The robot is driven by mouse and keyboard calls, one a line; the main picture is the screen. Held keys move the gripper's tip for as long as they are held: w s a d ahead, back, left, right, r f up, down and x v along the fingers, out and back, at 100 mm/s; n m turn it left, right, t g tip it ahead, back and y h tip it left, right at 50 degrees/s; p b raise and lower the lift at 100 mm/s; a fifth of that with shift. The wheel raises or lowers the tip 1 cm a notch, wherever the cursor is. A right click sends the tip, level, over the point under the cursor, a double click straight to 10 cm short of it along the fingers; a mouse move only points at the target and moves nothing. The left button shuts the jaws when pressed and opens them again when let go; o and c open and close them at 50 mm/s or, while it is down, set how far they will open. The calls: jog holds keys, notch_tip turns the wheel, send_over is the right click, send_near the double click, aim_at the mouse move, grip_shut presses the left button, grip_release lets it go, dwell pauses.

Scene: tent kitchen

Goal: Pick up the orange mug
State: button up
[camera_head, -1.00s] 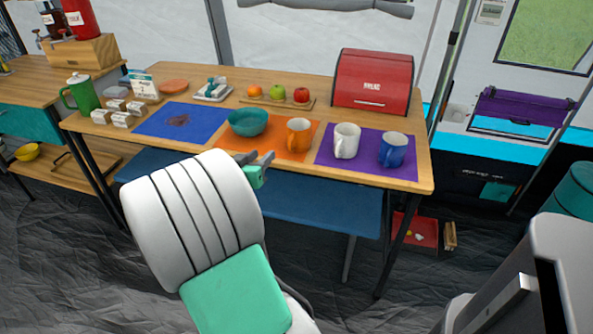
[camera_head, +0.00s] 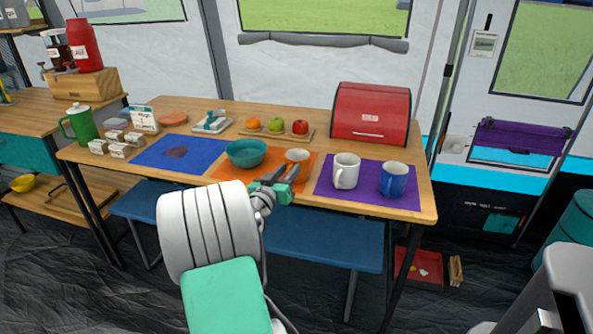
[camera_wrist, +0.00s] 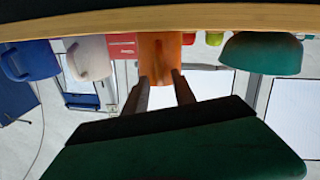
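The orange mug (camera_head: 298,156) stands on the orange mat (camera_head: 213,171) on the wooden table (camera_head: 420,208). In the head view its lower part is hidden behind my gripper (camera_head: 281,177). In the wrist view, which is upside down, the mug (camera_wrist: 161,55) is straight ahead, with its handle facing the camera. My gripper's fingers (camera_wrist: 160,92) are apart and point at the mug, one toward each side of it. No object is held, and I cannot tell whether the fingertips reach beside the mug.
A teal bowl (camera_head: 246,152) stands close left of the mug. A white mug (camera_head: 346,171) and a blue mug (camera_head: 394,179) stand to the right on a purple mat (camera_head: 368,190). A fruit board (camera_head: 276,132) and a red bread box (camera_head: 371,115) are behind.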

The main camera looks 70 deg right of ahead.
grip_shut()
jog(key=shift+f, duration=0.1)
dwell(1.1)
